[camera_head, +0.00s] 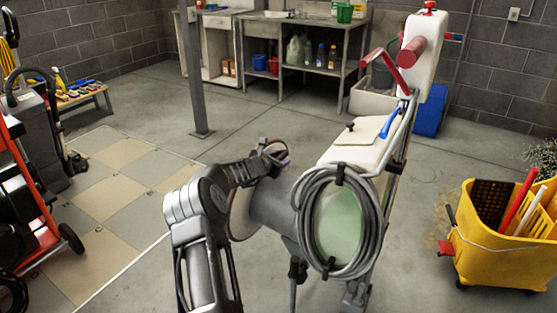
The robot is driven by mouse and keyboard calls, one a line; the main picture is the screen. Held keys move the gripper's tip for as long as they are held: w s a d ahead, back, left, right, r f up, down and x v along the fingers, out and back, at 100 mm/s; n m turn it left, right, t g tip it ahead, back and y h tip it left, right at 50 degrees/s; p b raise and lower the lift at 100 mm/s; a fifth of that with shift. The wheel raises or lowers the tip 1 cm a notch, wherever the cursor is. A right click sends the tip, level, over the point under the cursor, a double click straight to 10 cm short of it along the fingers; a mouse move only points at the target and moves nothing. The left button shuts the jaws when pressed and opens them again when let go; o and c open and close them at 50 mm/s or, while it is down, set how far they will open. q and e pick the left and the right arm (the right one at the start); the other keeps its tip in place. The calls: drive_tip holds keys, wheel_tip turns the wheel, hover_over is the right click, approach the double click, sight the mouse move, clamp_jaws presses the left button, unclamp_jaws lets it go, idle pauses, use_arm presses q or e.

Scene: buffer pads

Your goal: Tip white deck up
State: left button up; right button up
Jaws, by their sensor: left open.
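A floor machine stands in the middle. It has a white body (370,152), a grey cylindrical housing (272,207) and a coil of grey cable (372,222) hung on its front. A brown-edged rounded part (240,222) shows at the left end of the housing, partly hidden by my left arm. I cannot tell for certain which white part is the deck. My left gripper (278,156) is open, above and beside the upper left of the housing. I cannot tell whether it touches the machine. My right gripper is not in view.
The machine's handle carries red grips (408,52) and a white tank (427,40). A yellow mop bucket (505,245) stands at right, a red-framed cart (38,190) at left. A post (194,70) and workbench (301,45) are behind. Floor behind the machine is clear.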

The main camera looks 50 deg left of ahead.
use_arm(q)
drive_tip(key=shift+s, duration=0.1)
drive_tip(key=shift+s+d+r+b, duration=0.15)
drive_tip(key=shift+s+r+b, duration=0.05)
drive_tip(key=shift+s+b, duration=0.3)
drive_tip(key=b+v, duration=0.1)
drive_tip(key=v, duration=0.5)
drive_tip(key=shift+s+d+b, duration=0.15)
drive_tip(key=shift+d+b, duration=0.05)
drive_tip(key=shift+b, duration=0.1)
drive_tip(key=shift+r, duration=0.15)
